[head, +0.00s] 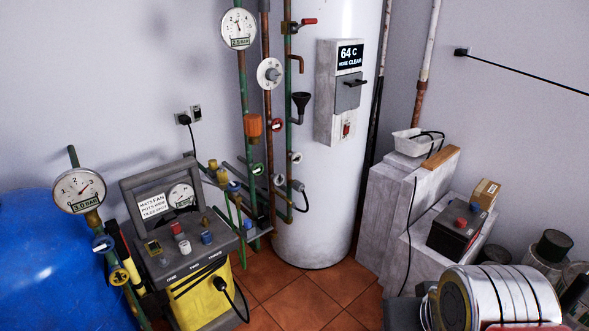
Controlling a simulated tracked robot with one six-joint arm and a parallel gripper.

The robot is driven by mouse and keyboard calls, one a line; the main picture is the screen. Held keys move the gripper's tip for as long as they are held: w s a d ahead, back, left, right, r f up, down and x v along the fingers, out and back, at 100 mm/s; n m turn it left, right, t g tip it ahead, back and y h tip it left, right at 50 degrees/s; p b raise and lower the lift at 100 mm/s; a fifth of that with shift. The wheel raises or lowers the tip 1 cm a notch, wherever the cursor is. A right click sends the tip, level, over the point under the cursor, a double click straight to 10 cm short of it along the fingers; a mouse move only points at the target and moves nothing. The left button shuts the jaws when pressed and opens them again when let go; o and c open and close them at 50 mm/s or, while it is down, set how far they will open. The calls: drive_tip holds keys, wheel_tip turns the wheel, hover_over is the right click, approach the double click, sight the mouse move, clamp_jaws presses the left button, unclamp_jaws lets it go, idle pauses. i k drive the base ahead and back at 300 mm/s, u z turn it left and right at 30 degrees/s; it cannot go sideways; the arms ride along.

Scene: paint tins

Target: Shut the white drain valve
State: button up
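A small white ringed valve handle (296,158) sits on the green pipe in front of the white tank. A second pale valve handle (279,180) sits lower, on the copper pipe to its left. Both are small, and I cannot tell which is the drain valve or whether either is open or shut. My gripper is not in view.
The white tank (312,205) stands behind the pipes. A red valve (277,125) and a green valve (258,169) are close by. Tins (500,298) crowd the lower right. Tiled floor (305,295) is clear between.

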sight(297, 157)
drive_tip(key=k, duration=0.5)
drive_tip(key=u, duration=0.05)
drive_tip(key=i, duration=1.45)
drive_tip(key=u, duration=0.95)
drive_tip(key=i, duration=0.65)
drive_tip(key=u, duration=0.45)
